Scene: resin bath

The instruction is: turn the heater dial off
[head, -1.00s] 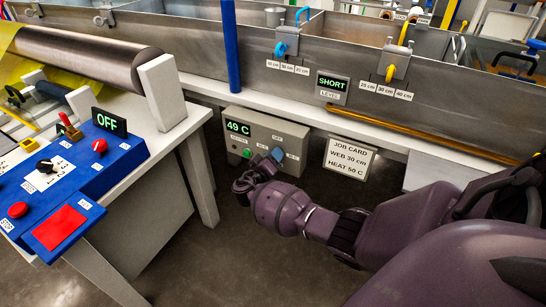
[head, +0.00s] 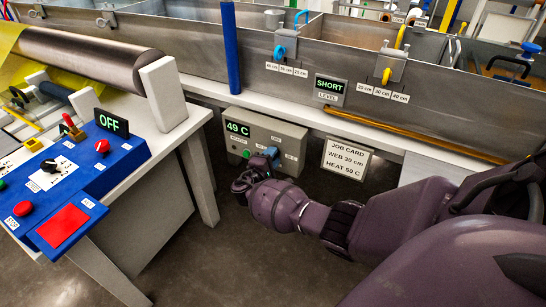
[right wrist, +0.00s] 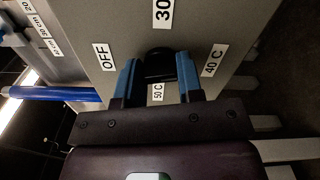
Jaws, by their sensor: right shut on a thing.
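The heater box (head: 290,132) is a grey panel under the tank rim, with a green display (head: 237,128) reading 49 C. Its black dial (right wrist: 159,66) shows in the right wrist view between the blue fingers of my right gripper (right wrist: 157,72). The fingers are shut on the dial, one on each side. Labels around the dial read OFF (right wrist: 104,57), 30, 40 C (right wrist: 214,60) and 50 C (right wrist: 158,92). In the head view my right gripper (head: 271,154) is at the panel and hides the dial. I cannot tell where the dial points. My left gripper is not in view.
A job card (head: 346,159) reading HEAT 50 C hangs right of the box. A blue control panel (head: 75,180) with an OFF display sits on the white bench at left. A white bench leg (head: 200,180) stands close left of my gripper.

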